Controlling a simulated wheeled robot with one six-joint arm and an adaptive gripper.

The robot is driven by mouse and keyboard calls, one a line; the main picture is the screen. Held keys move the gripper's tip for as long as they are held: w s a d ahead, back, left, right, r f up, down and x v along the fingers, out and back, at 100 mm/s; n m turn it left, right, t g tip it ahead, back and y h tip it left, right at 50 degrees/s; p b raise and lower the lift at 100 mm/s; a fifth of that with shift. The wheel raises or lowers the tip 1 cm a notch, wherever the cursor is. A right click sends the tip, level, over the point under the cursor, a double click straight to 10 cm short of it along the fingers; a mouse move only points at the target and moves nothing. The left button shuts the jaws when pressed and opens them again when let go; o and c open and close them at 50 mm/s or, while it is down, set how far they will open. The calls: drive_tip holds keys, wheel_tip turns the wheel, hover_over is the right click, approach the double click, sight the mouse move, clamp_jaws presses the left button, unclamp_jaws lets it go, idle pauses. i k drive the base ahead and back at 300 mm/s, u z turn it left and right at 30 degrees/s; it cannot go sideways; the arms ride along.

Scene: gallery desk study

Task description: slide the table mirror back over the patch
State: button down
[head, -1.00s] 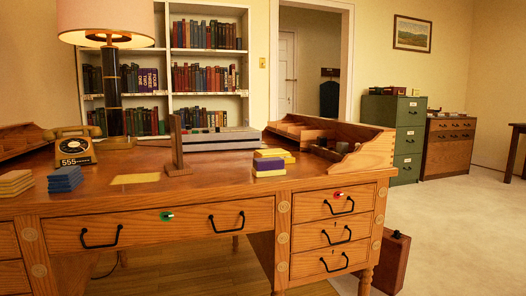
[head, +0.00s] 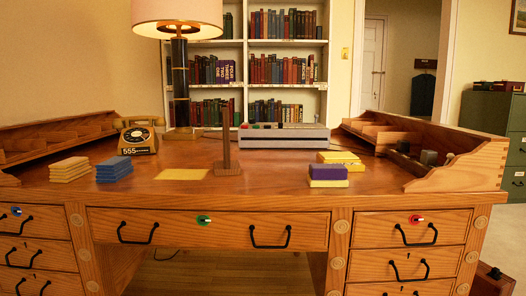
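The table mirror (head: 227,150) stands upright on the desk, a thin dark wooden piece on a small wooden foot (head: 227,168). I see it nearly edge-on, so its glass face is hidden. The patch (head: 182,174) is a flat yellow rectangle on the desktop just left of the mirror's foot. The patch is largely uncovered, and the mirror stands beside it. My gripper is not in view.
On the desk (head: 270,190), yellow (head: 70,170) and blue stacks (head: 113,169) lie left of the patch. Purple and yellow blocks (head: 328,175) lie to the right. A telephone (head: 139,138), lamp (head: 180,80) and grey console (head: 284,138) stand behind. The front desktop is mostly clear.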

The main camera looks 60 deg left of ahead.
sight(227, 167)
drive_tip(key=i, duration=1.2)
drive_tip(key=u, duration=1.9)
